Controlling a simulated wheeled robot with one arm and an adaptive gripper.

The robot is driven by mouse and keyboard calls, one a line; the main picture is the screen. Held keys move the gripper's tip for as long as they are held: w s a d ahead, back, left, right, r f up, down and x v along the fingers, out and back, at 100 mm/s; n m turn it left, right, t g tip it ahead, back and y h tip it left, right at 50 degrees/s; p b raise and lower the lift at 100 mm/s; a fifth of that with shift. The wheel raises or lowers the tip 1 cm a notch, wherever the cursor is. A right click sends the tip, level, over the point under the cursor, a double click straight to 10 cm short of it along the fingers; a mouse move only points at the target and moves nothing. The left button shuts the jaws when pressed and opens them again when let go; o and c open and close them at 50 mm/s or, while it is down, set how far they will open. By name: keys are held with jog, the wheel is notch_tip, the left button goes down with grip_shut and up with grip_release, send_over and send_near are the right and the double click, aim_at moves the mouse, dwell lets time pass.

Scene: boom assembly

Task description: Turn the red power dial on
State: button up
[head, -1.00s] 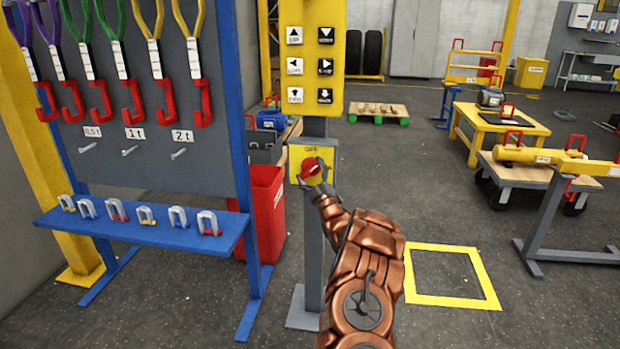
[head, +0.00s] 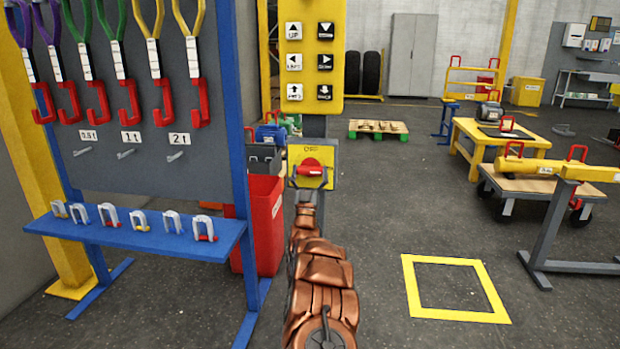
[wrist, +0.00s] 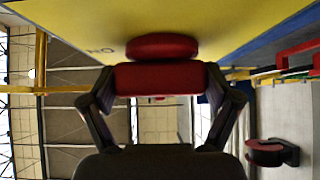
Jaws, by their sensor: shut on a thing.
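The red power dial (head: 311,169) sits on a yellow plate (head: 326,158) on a grey post, below the button panel. Its bar handle lies about level in the head view. In the wrist view the red handle (wrist: 158,78) spans between my two fingers, with the round red base behind it against the yellow plate. My gripper (wrist: 161,84) is shut on the handle, one finger at each end. "ON" lettering shows on the plate left of the dial in the wrist view.
The yellow button panel (head: 311,60) hangs just above the dial. A blue rack (head: 140,235) with shackles and hooks stands at left, with a red bin (head: 262,215) beside the post. A yellow floor square (head: 455,316) and open floor lie at right.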

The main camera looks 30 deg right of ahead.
jog(key=shift+m+g+h, duration=0.5)
jog(key=shift+m, duration=0.2)
jog(key=o, duration=0.9)
jog(key=shift+f, duration=0.1)
jog(key=shift+s+a+f, duration=0.3)
jog(key=shift+s+f, duration=0.05)
jog(key=shift+f, duration=0.15)
jog(key=v, duration=1)
jog(key=shift+s+a+f, duration=0.1)
jog(key=shift+s+f, duration=0.05)
